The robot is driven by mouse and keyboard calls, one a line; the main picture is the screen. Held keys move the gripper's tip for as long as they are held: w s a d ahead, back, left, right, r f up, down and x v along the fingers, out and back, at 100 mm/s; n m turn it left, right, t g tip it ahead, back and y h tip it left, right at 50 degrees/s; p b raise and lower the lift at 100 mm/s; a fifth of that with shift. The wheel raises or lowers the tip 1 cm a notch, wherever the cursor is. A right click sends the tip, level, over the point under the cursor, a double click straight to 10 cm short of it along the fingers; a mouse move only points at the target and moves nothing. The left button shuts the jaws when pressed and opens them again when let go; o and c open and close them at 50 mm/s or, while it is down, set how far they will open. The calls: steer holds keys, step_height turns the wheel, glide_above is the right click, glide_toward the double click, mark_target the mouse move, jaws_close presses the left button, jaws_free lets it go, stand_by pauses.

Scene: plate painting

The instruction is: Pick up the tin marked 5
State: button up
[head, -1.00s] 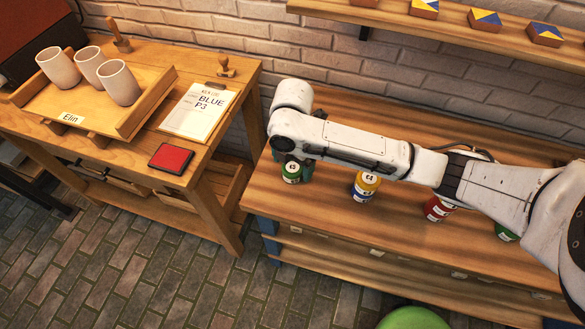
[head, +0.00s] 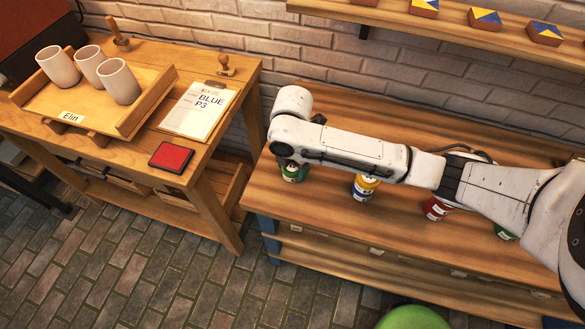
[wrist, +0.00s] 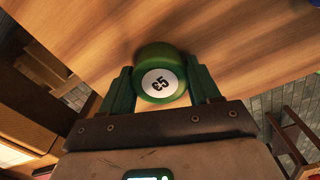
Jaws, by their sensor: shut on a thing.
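The green tin (head: 293,174) is at the left end of the wooden bench, below the end of my arm. In the wrist view the tin (wrist: 150,56) shows its round white label with a 5. My gripper (wrist: 161,84) is shut on this tin, with one green finger on each side. In the head view the arm's end covers the top of the tin. I cannot tell whether its base touches the bench.
A yellow and blue tin (head: 363,187), a red tin (head: 437,209) and another green tin (head: 504,232) stand to the right on the bench (head: 330,215). A side table at left holds a tray (head: 140,112) with cups, a clipboard (head: 200,110) and a red pad (head: 171,158).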

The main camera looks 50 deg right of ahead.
steer(key=shift+c, duration=0.8)
steer(key=shift+r, duration=0.1)
